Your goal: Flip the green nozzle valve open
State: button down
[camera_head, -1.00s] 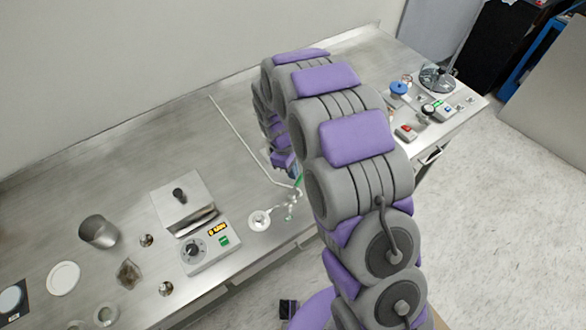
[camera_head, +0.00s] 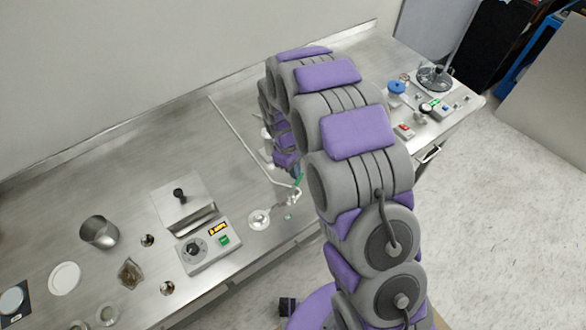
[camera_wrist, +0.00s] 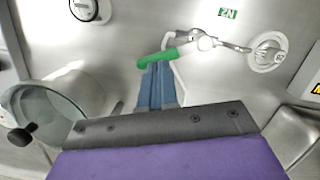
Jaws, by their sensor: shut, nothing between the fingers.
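The green valve handle (camera_wrist: 160,58) is in the upper middle of the wrist view, joined to a white nozzle fitting (camera_wrist: 205,44). The handle lies roughly in line with the fitting, slightly tilted. My gripper (camera_wrist: 157,66) has its blue fingers together, tips at the handle's lower edge; I cannot tell whether they touch it.
A green N2 label (camera_wrist: 228,13) lies near the fitting. A clear vessel (camera_wrist: 70,95) stands close at the gripper's left. In the head view, a control box (camera_head: 209,246) and a steel lidded unit (camera_head: 184,203) stand to the left. Bare bench (camera_head: 110,185) lies behind them.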

jog(key=shift+s+d+m, duration=0.1)
jog(key=shift+d+m, duration=0.4)
jog(key=shift+s+d+r+m+p, duration=0.15)
jog(key=shift+d+m+p, duration=0.15)
jog(key=shift+m+p, duration=0.4)
jog(key=shift+s+d, duration=0.25)
jog(key=shift+d, duration=0.05)
jog(key=shift+a, duration=0.1)
dwell(0.5)
